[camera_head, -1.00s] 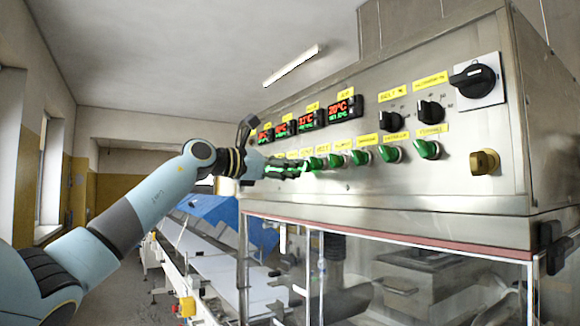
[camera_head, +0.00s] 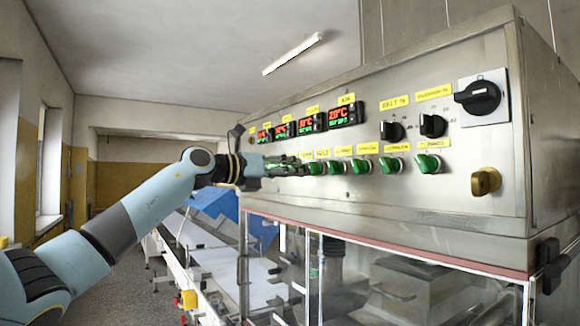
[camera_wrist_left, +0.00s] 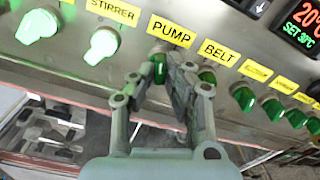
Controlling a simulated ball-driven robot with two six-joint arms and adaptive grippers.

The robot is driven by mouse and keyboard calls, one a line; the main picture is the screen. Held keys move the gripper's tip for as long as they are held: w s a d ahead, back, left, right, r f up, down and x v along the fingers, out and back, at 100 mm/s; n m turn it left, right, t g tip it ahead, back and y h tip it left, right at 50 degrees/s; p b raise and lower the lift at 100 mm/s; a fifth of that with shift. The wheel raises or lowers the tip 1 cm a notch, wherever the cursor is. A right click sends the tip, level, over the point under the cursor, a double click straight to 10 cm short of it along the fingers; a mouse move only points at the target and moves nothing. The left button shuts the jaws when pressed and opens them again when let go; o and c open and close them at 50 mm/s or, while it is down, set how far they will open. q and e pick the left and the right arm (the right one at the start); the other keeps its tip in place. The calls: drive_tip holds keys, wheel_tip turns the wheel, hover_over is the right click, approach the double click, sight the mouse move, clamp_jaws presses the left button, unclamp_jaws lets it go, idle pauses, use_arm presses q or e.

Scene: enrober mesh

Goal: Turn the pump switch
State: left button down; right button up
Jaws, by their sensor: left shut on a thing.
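The pump switch (camera_wrist_left: 159,68) is a green knob under the yellow PUMP label (camera_wrist_left: 171,31) in the left wrist view. My left gripper (camera_wrist_left: 165,80) is shut on it, with its fingers partly covering the knob. In the head view my left gripper (camera_head: 298,168) reaches the row of green switches from the left and hides the pump switch. The knob's exact angle is hard to tell behind the fingers. My right gripper is not in view.
The stirrer switch (camera_wrist_left: 102,45) glows bright green beside the pump switch. Several darker green switches, such as the one at the row's right end (camera_head: 429,163), continue rightward. Temperature displays (camera_head: 345,114) and black dials (camera_head: 432,125) sit above. A glass-sided enclosure (camera_head: 400,285) is below.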

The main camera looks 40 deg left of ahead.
use_arm(q)
drive_tip(key=shift+r+n, duration=0.1)
drive_tip(key=shift+n, duration=0.7)
drive_tip(key=c, duration=1.4)
unclamp_jaws()
drive_tip(key=shift+o, duration=0.2)
drive_tip(key=v, duration=0.7)
drive_tip(key=shift+s, duration=0.25)
drive_tip(key=shift+a+n, duration=0.15)
drive_tip(key=shift+n, duration=0.15)
